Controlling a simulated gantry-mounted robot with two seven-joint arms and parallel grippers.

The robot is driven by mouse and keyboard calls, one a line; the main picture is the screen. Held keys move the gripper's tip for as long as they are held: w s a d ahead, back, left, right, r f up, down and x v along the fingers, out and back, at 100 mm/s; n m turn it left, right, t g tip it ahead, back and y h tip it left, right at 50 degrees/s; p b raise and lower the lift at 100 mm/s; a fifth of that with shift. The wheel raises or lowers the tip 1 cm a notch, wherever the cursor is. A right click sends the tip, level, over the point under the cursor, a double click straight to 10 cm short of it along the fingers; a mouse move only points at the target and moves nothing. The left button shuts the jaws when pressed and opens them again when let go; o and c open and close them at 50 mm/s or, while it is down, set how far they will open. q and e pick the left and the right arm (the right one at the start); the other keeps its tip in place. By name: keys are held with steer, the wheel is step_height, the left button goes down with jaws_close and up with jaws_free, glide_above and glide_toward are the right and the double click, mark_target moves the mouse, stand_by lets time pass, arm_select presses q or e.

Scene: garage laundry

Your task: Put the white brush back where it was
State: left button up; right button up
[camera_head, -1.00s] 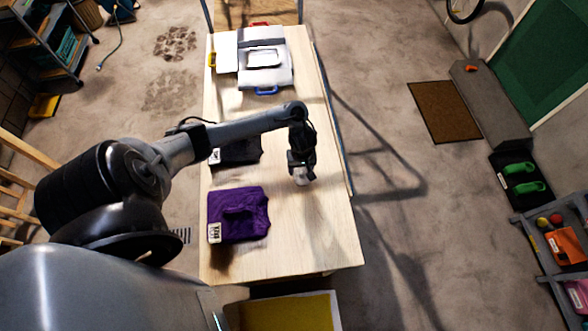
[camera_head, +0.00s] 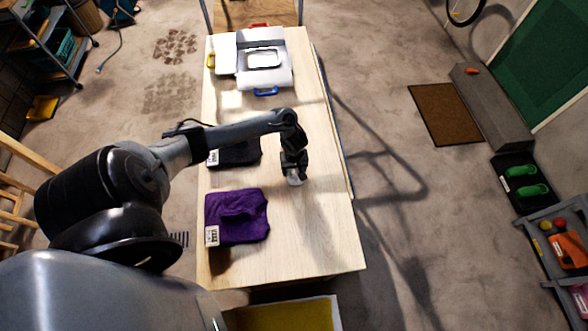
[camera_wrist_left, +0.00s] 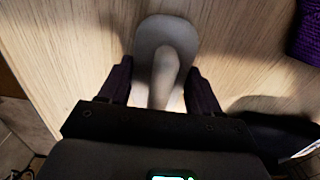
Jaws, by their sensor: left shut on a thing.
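My left gripper (camera_head: 294,180) reaches down over the right half of the wooden table (camera_head: 310,235). In the left wrist view the gripper (camera_wrist_left: 160,85) is shut on the white brush (camera_wrist_left: 165,40), with one dark finger on each side of its handle. The brush has a rounded, pale base that lies beyond the fingertips, over the wood. In the head view only a small pale part of the brush (camera_head: 295,182) shows under the gripper. I cannot tell whether the brush touches the table. My right gripper is not in view.
A folded purple cloth (camera_head: 238,217) and a folded dark cloth (camera_head: 235,152) lie on the table's left side. A white case with a blue handle (camera_head: 264,75) lies at the far end. A yellow-bottomed box (camera_head: 285,315) stands below the near edge. The table's near right is clear.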

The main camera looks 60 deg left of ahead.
arm_select(q)
steer(key=o, duration=0.9)
steer(key=shift+o, duration=0.2)
